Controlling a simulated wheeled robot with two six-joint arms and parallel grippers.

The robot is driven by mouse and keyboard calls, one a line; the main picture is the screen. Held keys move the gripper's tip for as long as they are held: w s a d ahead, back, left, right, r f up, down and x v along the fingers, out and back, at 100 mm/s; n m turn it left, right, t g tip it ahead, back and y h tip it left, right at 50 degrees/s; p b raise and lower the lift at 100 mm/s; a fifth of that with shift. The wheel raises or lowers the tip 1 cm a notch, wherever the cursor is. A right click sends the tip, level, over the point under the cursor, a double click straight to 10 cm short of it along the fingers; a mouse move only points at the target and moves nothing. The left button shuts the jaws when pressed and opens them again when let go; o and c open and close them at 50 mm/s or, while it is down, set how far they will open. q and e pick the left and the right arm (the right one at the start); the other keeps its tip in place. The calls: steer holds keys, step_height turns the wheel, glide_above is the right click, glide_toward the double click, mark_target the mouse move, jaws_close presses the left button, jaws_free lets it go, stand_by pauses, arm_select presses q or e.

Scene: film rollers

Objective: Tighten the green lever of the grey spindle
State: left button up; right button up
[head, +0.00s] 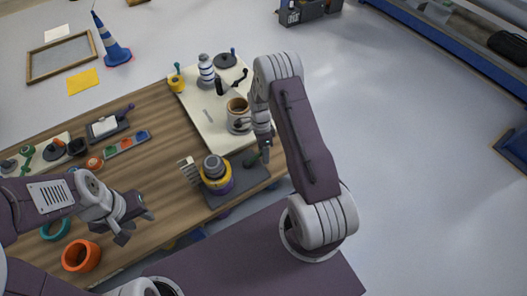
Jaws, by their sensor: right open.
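A grey spindle (213,164) stands on a dark grey base plate (237,191) at the front right of the wooden table. A yellow and purple roll (216,184) is around it. A dark green lever-like piece (250,161) shows at the right of the plate; how it joins the spindle is hard to tell. My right gripper (265,156) points down just right of this green piece, open; I cannot tell whether it touches it. My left gripper (137,226) is open and empty over the table's front left part.
A cream board (203,115) with a brown roll (238,108), a striped bottle-like item (206,70) and a black crank lies behind. A white comb-like piece (189,170) stands left of the spindle.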

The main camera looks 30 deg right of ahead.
jaws_close()
stand_by(1.4)
